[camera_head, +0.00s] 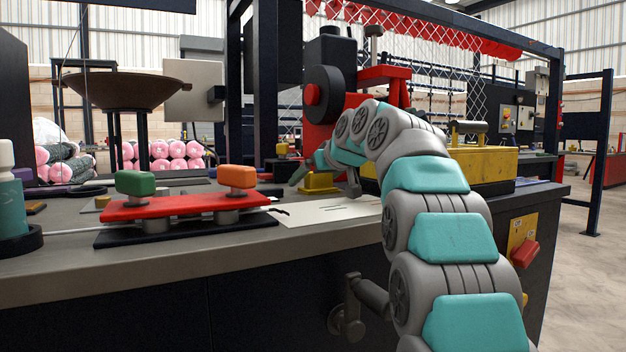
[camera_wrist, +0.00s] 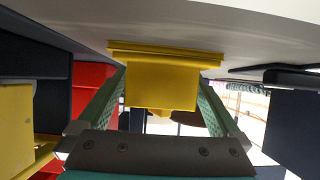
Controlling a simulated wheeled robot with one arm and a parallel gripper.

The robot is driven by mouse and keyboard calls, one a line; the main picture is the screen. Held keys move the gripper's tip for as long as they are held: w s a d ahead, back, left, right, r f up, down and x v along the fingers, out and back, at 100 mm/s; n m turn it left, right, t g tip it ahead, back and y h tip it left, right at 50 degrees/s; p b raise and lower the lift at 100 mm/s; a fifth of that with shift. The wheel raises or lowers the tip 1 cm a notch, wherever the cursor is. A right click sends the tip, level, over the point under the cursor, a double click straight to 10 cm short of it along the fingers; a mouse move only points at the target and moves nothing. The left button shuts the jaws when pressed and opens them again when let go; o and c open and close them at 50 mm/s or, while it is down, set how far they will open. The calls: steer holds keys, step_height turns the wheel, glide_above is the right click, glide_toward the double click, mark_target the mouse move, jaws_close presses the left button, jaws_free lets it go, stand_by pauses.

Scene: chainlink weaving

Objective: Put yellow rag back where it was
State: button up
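The only yellow thing at my gripper is a small block-like piece with a wider, flat base (camera_head: 320,184); I cannot make out cloth folds. It stands on the workbench (camera_head: 60,268) by the red machine. No separate yellow rag can be made out.
A red machine (camera_head: 322,135) stands just behind my gripper. A large yellow block (camera_head: 485,163) is to its right. A white sheet (camera_head: 325,211) lies in front. A red fixture (camera_head: 185,206) with green and orange knobs is left. A brown bowl (camera_head: 125,90) stands behind that.

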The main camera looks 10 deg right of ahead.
steer(key=shift+r, duration=0.1)
steer(key=shift+r, duration=0.2)
steer(key=v, duration=1.2)
steer(key=shift+f, duration=0.15)
